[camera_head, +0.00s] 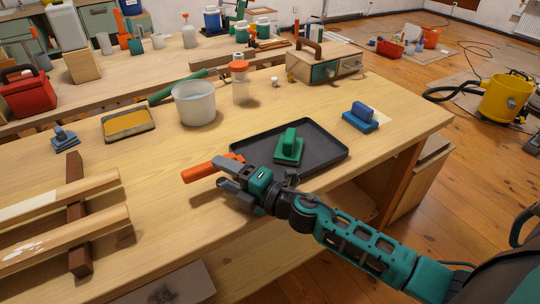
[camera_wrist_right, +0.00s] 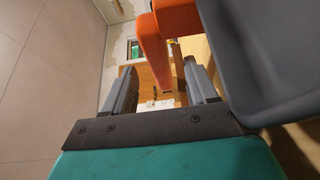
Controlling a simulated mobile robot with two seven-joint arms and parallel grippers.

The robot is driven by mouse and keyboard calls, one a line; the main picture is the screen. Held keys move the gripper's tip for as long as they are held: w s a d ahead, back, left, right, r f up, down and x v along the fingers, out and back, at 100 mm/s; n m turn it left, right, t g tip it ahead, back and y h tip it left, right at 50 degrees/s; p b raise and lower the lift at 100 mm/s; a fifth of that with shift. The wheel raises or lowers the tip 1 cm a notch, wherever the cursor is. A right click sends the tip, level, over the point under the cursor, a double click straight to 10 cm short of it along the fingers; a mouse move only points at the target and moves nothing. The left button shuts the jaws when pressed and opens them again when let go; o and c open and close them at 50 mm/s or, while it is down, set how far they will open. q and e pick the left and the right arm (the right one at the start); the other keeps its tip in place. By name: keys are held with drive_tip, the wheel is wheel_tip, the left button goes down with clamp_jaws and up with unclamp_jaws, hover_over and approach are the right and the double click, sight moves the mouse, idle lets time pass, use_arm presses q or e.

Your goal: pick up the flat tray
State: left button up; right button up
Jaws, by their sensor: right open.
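The flat tray (camera_head: 322,139) is dark grey, shallow and rectangular, lying on the near wooden bench. A green-handled block (camera_head: 289,148) sits in it. An orange handle (camera_head: 200,171) lies at the tray's left corner; I cannot tell if it is joined to the tray. My right gripper (camera_head: 219,175) is open beside this handle, at the tray's near left corner. In the right wrist view, the orange handle (camera_wrist_right: 152,55) shows by the open fingers (camera_wrist_right: 160,88), with a large grey surface (camera_wrist_right: 275,50) to the right, probably the tray. My left gripper is not in view.
A blue block (camera_head: 360,117) stands right of the tray. A white bucket (camera_head: 195,104), an orange-lidded jar (camera_head: 240,84) and a wooden toolbox (camera_head: 325,68) stand behind it. A yellow-filled tray (camera_head: 128,123) and wooden rails (camera_head: 60,215) are on the left. Bare bench lies between.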

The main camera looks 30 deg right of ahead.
sight(216, 170)
drive_tip(key=shift+x, duration=2.65)
drive_tip(key=shift+c, duration=0.2)
clamp_jaws()
